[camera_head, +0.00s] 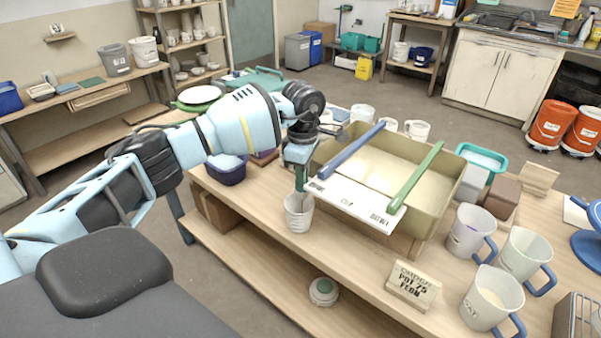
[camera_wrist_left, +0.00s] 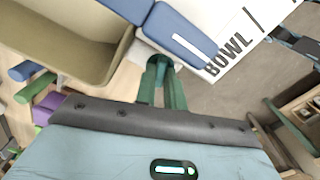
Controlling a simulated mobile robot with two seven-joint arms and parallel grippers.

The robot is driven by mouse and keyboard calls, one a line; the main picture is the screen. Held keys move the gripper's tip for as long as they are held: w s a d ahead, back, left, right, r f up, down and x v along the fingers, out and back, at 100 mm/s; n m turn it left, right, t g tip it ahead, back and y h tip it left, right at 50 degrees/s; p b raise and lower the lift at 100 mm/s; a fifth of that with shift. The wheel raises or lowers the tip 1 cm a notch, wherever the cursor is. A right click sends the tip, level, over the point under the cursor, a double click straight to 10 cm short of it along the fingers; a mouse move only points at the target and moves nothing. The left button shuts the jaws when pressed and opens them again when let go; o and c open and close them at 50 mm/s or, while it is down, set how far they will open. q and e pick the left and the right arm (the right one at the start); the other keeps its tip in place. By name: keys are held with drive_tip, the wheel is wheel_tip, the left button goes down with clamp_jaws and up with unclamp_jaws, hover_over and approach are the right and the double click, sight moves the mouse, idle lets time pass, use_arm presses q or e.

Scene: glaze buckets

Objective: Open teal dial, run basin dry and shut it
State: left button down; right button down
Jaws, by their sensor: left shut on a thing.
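The tan basin (camera_head: 446,190) stands on the wooden table; it also shows in the wrist view (camera_wrist_left: 60,35). A white lettered board (camera_head: 352,203) is at its near side, with a blue bar (camera_head: 352,150) and a green bar (camera_head: 416,175) across the top. My left gripper (camera_head: 299,183) points down at the basin's near left corner. In the wrist view its green fingers (camera_wrist_left: 160,85) are shut on a small teal part, seemingly the teal dial (camera_wrist_left: 158,63), mostly hidden by the fingers. A white cup (camera_head: 299,214) stands just below the gripper. My right gripper is not in view.
Several pale jugs with blue handles (camera_head: 494,298) crowd the table's right end. A small lettered sign (camera_head: 413,285) stands near the front edge. A dark blue tub (camera_head: 227,170) is left of my gripper. A round lidded pot (camera_head: 323,292) sits on the lower shelf.

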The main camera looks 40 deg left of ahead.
use_arm(q)
drive_tip(key=n, duration=0.2)
drive_tip(key=n+p, duration=0.2)
drive_tip(key=n, duration=0.1)
drive_tip(key=shift+r+n, duration=0.25)
drive_tip(key=shift+n, duration=0.05)
drive_tip(key=n+p, duration=0.1)
drive_tip(key=n, duration=0.2)
drive_tip(key=shift+f+n+p, duration=0.15)
drive_tip(key=shift+n+p, duration=0.15)
drive_tip(key=shift+n, duration=0.9)
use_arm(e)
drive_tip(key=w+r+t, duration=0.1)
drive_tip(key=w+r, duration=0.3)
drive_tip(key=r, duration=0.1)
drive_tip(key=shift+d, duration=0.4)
use_arm(q)
drive_tip(key=shift+f, duration=0.1)
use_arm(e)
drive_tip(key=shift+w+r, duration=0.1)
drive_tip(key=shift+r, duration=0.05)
use_arm(q)
drive_tip(key=c, duration=1.5)
unclamp_jaws()
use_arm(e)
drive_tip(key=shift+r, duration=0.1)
